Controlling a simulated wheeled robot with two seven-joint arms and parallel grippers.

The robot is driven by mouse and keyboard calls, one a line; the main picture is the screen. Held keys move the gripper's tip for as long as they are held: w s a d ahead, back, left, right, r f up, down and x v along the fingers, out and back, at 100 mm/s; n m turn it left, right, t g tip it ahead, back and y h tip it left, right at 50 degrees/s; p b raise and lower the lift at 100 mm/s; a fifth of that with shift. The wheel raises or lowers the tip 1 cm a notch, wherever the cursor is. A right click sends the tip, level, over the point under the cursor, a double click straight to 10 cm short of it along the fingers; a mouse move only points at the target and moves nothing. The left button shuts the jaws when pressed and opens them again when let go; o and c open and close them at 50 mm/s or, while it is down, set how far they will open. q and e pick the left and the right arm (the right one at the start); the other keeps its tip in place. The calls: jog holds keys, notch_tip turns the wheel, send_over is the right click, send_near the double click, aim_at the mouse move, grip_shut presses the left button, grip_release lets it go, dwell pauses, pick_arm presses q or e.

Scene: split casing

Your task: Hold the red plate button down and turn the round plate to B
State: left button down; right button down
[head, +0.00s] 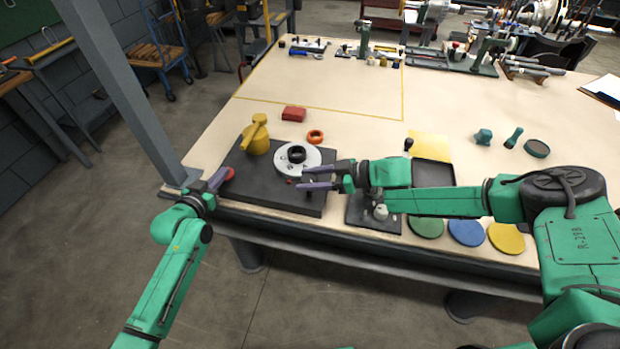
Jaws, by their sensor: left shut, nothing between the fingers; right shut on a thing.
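The round plate (310,158) is light grey with a dark hub (297,155) and sits on a dark base block (250,186). My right gripper (305,179) reaches in from the right at the plate's near right edge. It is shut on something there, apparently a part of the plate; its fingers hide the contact. The red button (229,174) is at the block's left side. My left gripper (221,178) is shut and empty, with its tips at the button. I cannot tell whether the button is pressed in. No letter marks are readable.
An orange ring (315,136) and a red block (293,114) lie behind. A dark tray (433,173) and coloured discs (466,232) are to the right. A grey post (130,95) rises at the table's left corner.

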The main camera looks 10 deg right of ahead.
jog(key=shift+c, duration=1.4)
grip_release()
jog(key=v, duration=1.2)
jog(key=w+r+t+h, duration=0.1)
jog(key=w+r+t, duration=0.1)
jog(key=w, duration=0.3)
jog(key=w+r+m+t+h, duration=0.1)
jog(key=w+r+h, duration=0.1)
jog(key=w, duration=0.3)
jog(key=w+r+t+h, duration=0.1)
jog(key=w+r+t, duration=0.1)
jog(key=w, duration=0.3)
jog(key=shift+a+m+t+h, duration=0.3)
jog(key=shift+a+m, duration=0.05)
jog(key=shift+m, duration=0.05)
notch_tip(320, 180, up, 3)
jog(key=n+g+h, duration=0.2)
jog(key=g+h, duration=0.6)
jog(key=g, duration=0.3)
send_over(309, 179)
jog(key=shift+f, duration=0.2)
